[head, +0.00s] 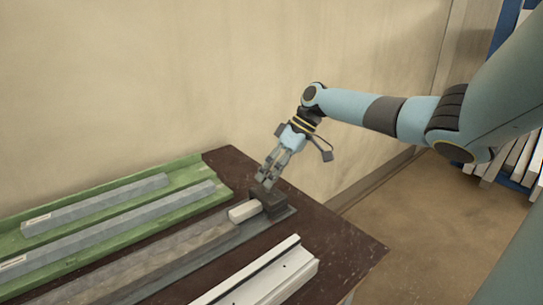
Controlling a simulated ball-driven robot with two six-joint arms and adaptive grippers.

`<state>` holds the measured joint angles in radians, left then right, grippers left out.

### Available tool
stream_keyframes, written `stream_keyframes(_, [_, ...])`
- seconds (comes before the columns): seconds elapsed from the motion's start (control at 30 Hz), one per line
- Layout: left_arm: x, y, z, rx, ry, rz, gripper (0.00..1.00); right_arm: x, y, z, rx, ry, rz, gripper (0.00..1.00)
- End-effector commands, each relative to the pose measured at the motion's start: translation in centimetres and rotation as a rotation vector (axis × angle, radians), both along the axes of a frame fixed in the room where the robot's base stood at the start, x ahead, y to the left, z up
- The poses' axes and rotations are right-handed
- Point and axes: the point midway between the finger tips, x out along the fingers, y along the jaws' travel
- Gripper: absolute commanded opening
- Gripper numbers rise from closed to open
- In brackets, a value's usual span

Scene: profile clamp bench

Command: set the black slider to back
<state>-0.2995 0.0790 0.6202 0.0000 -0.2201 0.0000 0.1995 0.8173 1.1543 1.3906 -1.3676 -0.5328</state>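A dark, nearly black block (270,199), which looks like the black slider, sits at the right end of a grey rail on the dark brown bench (345,250). A pale block (244,211) lies just left of it, between it and a long grey bar (165,264). My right gripper (266,181) points down at the top of the dark block from above. Its fingertips are at or very near the block's top. They are too small to tell whether they are open or shut on it. My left gripper is not in view.
A green tray (213,169) with two long grey bars (95,204) lies at the left. A white profile (285,277) with a dark slot lies at the front. The wall stands close behind the bench. The bench's right corner is clear.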

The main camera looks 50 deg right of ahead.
Motion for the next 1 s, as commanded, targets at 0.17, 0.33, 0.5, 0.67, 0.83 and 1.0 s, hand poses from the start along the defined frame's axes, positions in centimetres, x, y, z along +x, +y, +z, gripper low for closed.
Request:
stream_keyframes(0.17, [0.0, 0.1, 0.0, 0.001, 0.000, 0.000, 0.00, 0.0, 0.1, 0.0, 0.003, 0.000, 0.001, 0.52])
stream_keyframes(0.33, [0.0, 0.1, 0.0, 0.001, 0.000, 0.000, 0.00, -0.6, -0.9, 1.4, -0.001, 0.002, 0.001, 0.52])
stream_keyframes(0.5, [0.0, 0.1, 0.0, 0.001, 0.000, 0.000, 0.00, -1.7, -2.8, 4.5, -0.004, 0.003, 0.001, 0.52])
stream_keyframes(0.67, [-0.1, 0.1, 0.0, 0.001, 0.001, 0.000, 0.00, -2.6, -4.5, 7.3, -0.003, 0.002, 0.000, 0.52])
stream_keyframes(0.83, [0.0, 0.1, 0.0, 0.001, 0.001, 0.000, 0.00, -3.2, -5.6, 9.2, -0.001, 0.001, -0.001, 0.52])
stream_keyframes(1.0, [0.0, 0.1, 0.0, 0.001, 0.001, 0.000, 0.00, -3.4, -5.9, 9.9, 0.001, 0.001, 0.000, 0.52])
